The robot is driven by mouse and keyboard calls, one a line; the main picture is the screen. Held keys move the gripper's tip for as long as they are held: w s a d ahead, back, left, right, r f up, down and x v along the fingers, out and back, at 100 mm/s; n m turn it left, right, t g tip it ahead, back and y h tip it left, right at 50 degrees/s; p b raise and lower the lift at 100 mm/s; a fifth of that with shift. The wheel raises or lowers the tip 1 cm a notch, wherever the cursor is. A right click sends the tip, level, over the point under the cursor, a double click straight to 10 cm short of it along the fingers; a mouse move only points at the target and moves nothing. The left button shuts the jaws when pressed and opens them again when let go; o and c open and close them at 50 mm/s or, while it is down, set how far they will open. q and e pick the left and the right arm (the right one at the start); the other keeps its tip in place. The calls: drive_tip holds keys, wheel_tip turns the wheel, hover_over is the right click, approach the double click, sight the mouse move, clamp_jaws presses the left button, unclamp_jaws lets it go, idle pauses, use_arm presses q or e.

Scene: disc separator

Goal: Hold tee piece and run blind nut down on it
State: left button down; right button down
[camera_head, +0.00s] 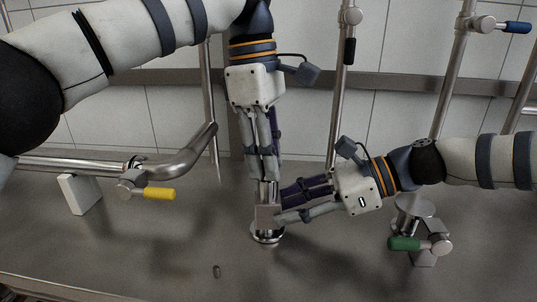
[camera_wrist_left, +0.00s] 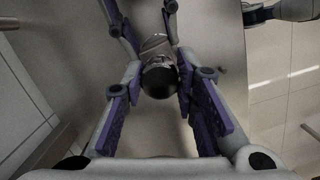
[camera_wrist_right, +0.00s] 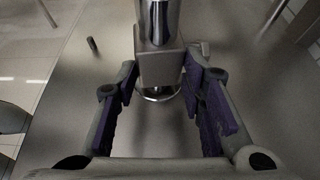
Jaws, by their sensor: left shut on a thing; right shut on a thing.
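The tee piece (camera_head: 267,216) is a grey metal block above a round flange, upright on the bench. It also shows in the right wrist view (camera_wrist_right: 160,68). My right gripper (camera_head: 277,207) is shut on its block from the right. The blind nut (camera_head: 267,189) is a shiny cylinder directly above the block; it shows in the right wrist view (camera_wrist_right: 158,22) and as a dark round end in the left wrist view (camera_wrist_left: 159,79). My left gripper (camera_head: 265,182) points straight down and is shut on the nut. The joint between nut and tee is too small to judge.
A small loose cylinder (camera_head: 216,271) lies on the metal bench (camera_head: 130,250) in front. A pipe with a yellow-handled valve (camera_head: 158,194) is at left. A green-handled valve (camera_head: 405,243) stands at right. Vertical pipes rise behind. The front left of the bench is mostly clear.

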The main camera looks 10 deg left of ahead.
use_arm(q)
drive_tip(key=m, duration=0.3)
drive_tip(key=shift+r, duration=0.15)
use_arm(e)
drive_tip(key=shift+d+f, duration=0.1)
drive_tip(key=shift+f, duration=0.15)
use_arm(q)
drive_tip(key=shift+m+g, duration=0.3)
drive_tip(key=shift+m, duration=0.8)
drive_tip(key=c, duration=1.2)
unclamp_jaws()
drive_tip(key=shift+s, duration=0.1)
